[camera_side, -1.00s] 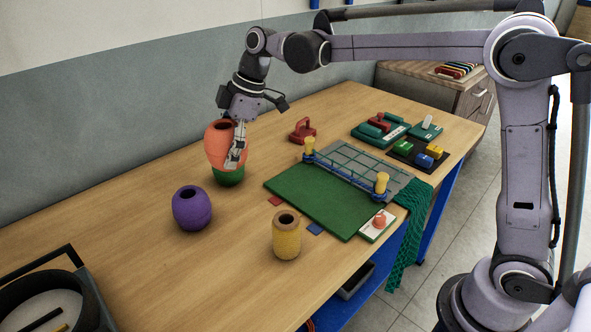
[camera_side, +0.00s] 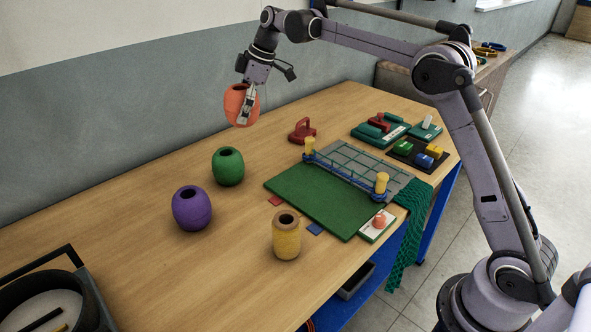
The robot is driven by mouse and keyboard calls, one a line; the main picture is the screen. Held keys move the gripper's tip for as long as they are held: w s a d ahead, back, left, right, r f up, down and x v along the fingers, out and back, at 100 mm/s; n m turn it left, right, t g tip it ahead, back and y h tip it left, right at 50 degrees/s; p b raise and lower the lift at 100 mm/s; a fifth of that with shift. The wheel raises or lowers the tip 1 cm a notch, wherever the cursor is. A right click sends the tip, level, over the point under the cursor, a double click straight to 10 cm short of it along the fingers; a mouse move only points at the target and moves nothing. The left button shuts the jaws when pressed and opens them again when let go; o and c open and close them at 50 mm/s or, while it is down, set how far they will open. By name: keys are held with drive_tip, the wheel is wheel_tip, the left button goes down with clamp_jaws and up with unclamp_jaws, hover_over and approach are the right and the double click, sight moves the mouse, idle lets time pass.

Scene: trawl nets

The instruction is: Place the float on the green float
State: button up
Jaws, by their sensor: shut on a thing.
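The green float (camera_side: 228,168) stands upright on the wooden table, left of the green mat, with its top hole bare. An orange-red float (camera_side: 236,106) is in the air above and slightly right of it in the picture, apart from it. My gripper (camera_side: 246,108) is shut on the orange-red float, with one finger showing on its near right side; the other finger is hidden. The float looks roughly upright.
A purple float (camera_side: 192,209) and a yellow float (camera_side: 286,238) stand nearby on the table (camera_side: 150,265). A green mat (camera_side: 315,199) with a net frame lies to the right. A red-handled object (camera_side: 302,131) stands behind. A dark container (camera_side: 55,300) is at front left.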

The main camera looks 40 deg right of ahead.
drive_tip(key=a+f, duration=0.1)
drive_tip(key=w+a+f, duration=0.1)
drive_tip(key=a, duration=0.1)
drive_tip(key=w+a+f, duration=0.1)
drive_tip(key=a, duration=0.1)
drive_tip(key=shift+w+a+f, duration=0.1)
drive_tip(key=shift+w+f, duration=0.1)
drive_tip(key=shift+f, duration=2)
drive_tip(key=shift+f, duration=0.1)
drive_tip(key=o, duration=1.1)
drive_tip(key=shift+o, duration=0.2)
